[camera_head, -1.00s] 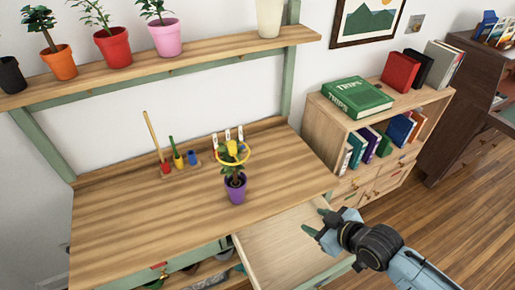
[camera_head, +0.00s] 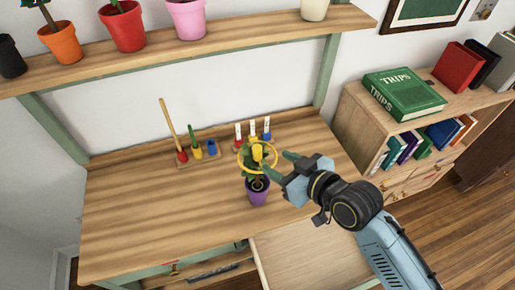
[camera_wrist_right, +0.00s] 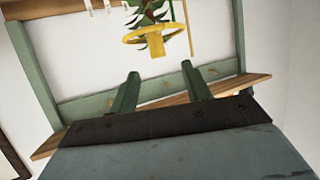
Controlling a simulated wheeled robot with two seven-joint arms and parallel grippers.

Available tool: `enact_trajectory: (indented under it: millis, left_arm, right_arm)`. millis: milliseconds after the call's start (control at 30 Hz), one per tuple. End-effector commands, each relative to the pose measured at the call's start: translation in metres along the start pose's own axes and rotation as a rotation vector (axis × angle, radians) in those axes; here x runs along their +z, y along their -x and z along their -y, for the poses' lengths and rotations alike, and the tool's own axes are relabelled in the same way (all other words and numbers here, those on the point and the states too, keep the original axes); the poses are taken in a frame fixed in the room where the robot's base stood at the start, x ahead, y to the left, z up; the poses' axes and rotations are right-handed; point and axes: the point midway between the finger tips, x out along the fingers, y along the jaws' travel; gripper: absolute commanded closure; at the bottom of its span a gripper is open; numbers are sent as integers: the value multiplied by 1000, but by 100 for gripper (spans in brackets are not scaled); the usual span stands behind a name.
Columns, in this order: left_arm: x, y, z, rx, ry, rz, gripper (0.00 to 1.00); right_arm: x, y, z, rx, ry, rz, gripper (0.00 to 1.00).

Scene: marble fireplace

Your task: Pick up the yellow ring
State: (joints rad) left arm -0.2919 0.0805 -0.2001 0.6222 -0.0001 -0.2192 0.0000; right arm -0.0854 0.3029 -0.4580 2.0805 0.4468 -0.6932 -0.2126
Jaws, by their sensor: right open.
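The yellow ring (camera_head: 241,163) hangs around the top of a small leafy plant in a purple pot (camera_head: 258,192) on the wooden bench. A yellow piece shows at the ring's middle. In the right wrist view the ring (camera_wrist_right: 133,41) is beyond the fingertips, near the top of the picture, with green leaves behind it. My right gripper (camera_head: 277,164) is open and empty, just right of the ring, its fingers pointing toward it. In the wrist view a gap shows between the two green fingers (camera_wrist_right: 163,82). My left gripper is not in view.
A peg stand (camera_head: 198,160) with coloured pieces and several white labels stand at the back of the bench (camera_head: 150,215). An open drawer (camera_head: 310,258) juts out below the right arm. A shelf (camera_head: 200,48) with potted plants hangs above. The bench's left side is clear.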

Motion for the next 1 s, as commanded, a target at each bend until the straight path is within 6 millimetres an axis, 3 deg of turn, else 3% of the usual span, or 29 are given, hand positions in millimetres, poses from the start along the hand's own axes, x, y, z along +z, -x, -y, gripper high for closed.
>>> enact_trajectory:
  millis: [200,567,800,1000]
  left_arm:
    - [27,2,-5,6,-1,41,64]
    - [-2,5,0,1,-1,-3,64]
    - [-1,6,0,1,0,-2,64]
    - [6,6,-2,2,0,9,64]
  right_arm:
    - [-1,-35,-1,1,0,-2,52]
    - [-8,-66,-4,0,-1,-2,52]
    - [-8,-92,-5,1,0,-1,52]
    - [-7,-94,-5,1,1,0,52]
